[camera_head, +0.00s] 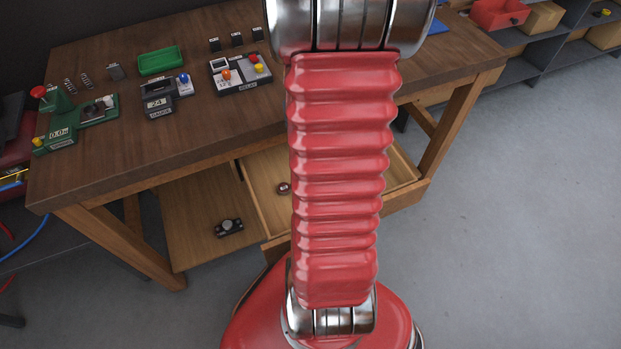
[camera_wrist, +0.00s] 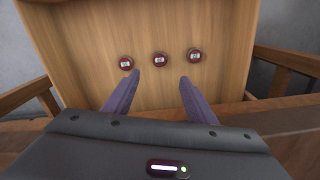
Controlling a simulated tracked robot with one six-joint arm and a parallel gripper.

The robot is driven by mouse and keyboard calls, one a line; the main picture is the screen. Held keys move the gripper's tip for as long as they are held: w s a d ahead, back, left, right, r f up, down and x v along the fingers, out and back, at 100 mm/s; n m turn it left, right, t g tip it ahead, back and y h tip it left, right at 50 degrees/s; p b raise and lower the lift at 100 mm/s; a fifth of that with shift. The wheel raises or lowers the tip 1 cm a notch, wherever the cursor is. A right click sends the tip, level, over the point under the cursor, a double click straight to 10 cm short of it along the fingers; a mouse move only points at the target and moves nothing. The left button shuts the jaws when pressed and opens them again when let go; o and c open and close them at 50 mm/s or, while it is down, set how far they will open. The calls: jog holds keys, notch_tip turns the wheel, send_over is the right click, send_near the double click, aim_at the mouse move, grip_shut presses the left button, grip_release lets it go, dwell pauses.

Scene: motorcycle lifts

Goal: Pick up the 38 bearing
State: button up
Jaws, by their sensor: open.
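Three small round dark-red pieces with pale labels lie in a row on a wooden surface in the wrist view: a left one (camera_wrist: 126,62), a middle one (camera_wrist: 159,59) and a right one (camera_wrist: 194,55). The labels are too small to read, so I cannot tell which is the 38 bearing. My gripper (camera_wrist: 160,77) is open and empty, its purple fingers pointing toward the row, with the middle piece beyond the gap. In the head view one such round piece (camera_head: 284,188) shows in the open drawer (camera_head: 262,200).
The workbench (camera_head: 200,118) holds a green tray (camera_head: 160,61), a relay box (camera_head: 240,75), a gauge device (camera_head: 158,104) and a green device (camera_head: 75,125). A dark object (camera_head: 229,228) lies on the lower wooden shelf (camera_head: 190,215). Floor (camera_head: 500,220) at right is clear.

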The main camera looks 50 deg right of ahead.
jog(key=shift+f, duration=4.25)
jog(key=shift+f, duration=2.6)
jog(key=c, duration=1.1)
jog(key=shift+r, duration=0.2)
jog(key=shift+c, duration=0.2)
notch_tip(320, 180, up, 18)
jog(key=shift+f, duration=0.15)
